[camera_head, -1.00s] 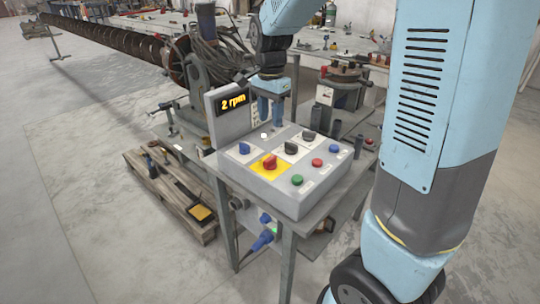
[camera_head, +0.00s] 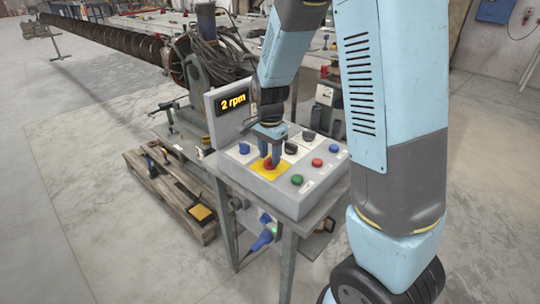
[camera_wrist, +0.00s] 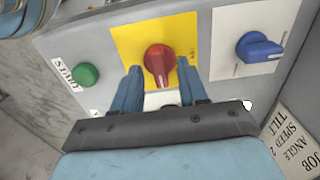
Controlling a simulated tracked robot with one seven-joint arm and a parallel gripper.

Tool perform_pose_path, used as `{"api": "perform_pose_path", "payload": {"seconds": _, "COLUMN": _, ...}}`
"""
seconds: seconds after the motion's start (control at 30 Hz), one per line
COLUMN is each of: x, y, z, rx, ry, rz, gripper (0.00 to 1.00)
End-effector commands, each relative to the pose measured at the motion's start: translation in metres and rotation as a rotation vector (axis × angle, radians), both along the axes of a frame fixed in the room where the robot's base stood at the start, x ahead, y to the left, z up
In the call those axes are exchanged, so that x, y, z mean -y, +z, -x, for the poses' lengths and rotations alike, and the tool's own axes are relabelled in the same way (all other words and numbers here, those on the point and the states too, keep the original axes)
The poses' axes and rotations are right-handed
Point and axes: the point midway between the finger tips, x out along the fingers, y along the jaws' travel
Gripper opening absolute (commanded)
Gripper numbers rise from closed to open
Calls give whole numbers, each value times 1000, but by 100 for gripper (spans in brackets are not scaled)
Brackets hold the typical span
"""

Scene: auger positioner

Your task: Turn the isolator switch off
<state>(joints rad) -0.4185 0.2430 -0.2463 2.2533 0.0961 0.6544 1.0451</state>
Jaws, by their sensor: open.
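The isolator switch is a red rotary knob (camera_wrist: 159,62) on a yellow plate (camera_wrist: 130,35) on the grey control box; the red knob (camera_head: 270,164) also shows in the head view, partly hidden by my gripper. My gripper (camera_head: 267,161) is over the knob, its fingers pointing down. In the wrist view the two blue fingertips (camera_wrist: 160,68) are open, one on each side of the knob. I cannot tell whether they touch it.
A blue knob (camera_wrist: 259,47) and a green button (camera_wrist: 86,74) flank the yellow plate. The control box (camera_head: 300,203) also carries black knobs and a red button (camera_head: 317,162). A display (camera_head: 232,103) reading "2 rpm" stands behind. A pallet (camera_head: 170,190) lies on the floor at left.

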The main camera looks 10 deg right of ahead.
Motion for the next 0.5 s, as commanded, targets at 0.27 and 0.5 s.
{"api": "perform_pose_path", "payload": {"seconds": 0.27, "x": 0, "y": -8, "z": 0, "rx": 0, "ry": 0, "rz": 0, "gripper": 43}}
{"api": "perform_pose_path", "payload": {"seconds": 0.5, "x": 0, "y": -8, "z": 0, "rx": 0, "ry": 0, "rz": 0, "gripper": 34}}
